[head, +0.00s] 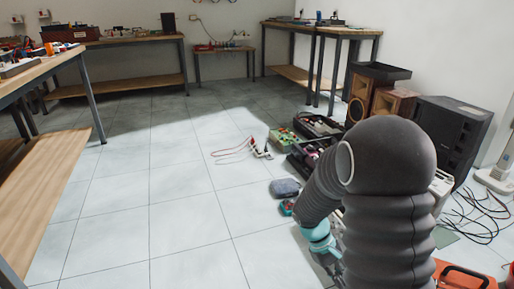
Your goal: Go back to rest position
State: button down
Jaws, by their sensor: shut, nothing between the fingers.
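My arm, in its dark grey ribbed sleeve, fills the lower right of the head view. It bends down to the left, to a teal ring at the wrist. My gripper (334,267) shows only in small part below that ring, low over the floor; the arm's sleeve hides much of it. It is shut, and I see nothing held in it.
Floor items lie close beyond my arm: a blue-grey case (285,188), a green box (285,139) and a cable with plugs (258,148). Speakers (452,133) stand right; an orange case (463,276) is lower right. Workbenches (120,41) line the walls. Floor left of centre is clear.

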jog(key=s+a+r+m+t+y+p, duration=0.1)
jog(key=s+a+r+t+p, duration=0.1)
jog(key=r, duration=0.8)
jog(key=s+a+r+m+t+y+p, duration=0.2)
jog(key=s+r+t, duration=0.2)
jog(key=s+r, duration=0.3)
jog(key=s+a+r+m+t+y+p, duration=0.2)
jog(key=s+r, duration=0.3)
jog(key=r, duration=0.8)
jog(key=shift+a+r+t+p, duration=0.2)
jog(key=shift+a+t+p, duration=0.15)
jog(key=shift+t, duration=0.35)
jog(key=shift+w, duration=0.1)
